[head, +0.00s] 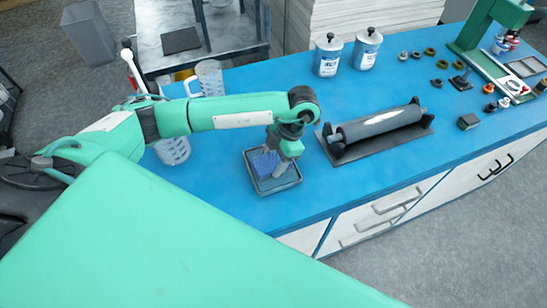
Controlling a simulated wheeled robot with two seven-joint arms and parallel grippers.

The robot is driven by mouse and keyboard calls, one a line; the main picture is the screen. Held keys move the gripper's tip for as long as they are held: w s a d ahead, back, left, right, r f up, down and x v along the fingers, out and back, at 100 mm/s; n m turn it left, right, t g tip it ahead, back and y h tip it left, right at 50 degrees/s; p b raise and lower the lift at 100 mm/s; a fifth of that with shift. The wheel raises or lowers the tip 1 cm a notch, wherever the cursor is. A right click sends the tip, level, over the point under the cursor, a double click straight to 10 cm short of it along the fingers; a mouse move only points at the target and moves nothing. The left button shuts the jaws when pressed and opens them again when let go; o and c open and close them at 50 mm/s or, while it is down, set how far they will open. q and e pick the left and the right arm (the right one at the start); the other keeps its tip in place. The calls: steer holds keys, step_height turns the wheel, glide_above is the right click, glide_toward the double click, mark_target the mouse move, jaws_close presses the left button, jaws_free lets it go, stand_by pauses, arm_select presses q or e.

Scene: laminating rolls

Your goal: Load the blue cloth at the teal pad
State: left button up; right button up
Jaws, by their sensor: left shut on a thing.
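The blue cloth (264,163) is a small blue piece at the tip of my left gripper (275,166). My left gripper is shut on it and points down over a dark-rimmed square tray (286,188) near the front edge of the blue bench. The tray's inside is grey-teal and could be the teal pad; I cannot tell for sure. The cloth is over the tray's inside, but I cannot tell if it touches. The fingertips are partly hidden. My right gripper is not in view.
A grey roller (380,124) lies on a dark base to the right. Two lidded canisters (327,57) stand behind. A clear jug (210,78) and a mesh cup (173,150) are near my left arm. A green press (485,30) stands far right. Bench is clear between tray and roller.

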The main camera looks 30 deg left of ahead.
arm_select(q)
steer(key=shift+f, duration=0.1)
stand_by(0.3)
steer(key=shift+r+p, duration=0.45)
steer(key=shift+r, duration=0.3)
steer(key=shift+r+p, duration=1.55)
steer(key=shift+r, duration=1.3)
steer(key=shift+w+r+m, duration=0.3)
steer(key=shift+r+m, duration=0.1)
steer(key=shift+m, duration=0.5)
step_height(320, 180, up, 2)
steer(key=w+m+t+y, duration=0.1)
steer(key=m+t+y, duration=0.15)
steer(key=m, duration=0.35)
step_height(320, 180, up, 10)
steer(key=m+t+h, duration=0.5)
steer(key=m, duration=1.6)
glide_above(274, 159)
steer(key=w, duration=0.4)
steer(key=shift+s+d, duration=0.15)
steer(key=shift+d, duration=0.2)
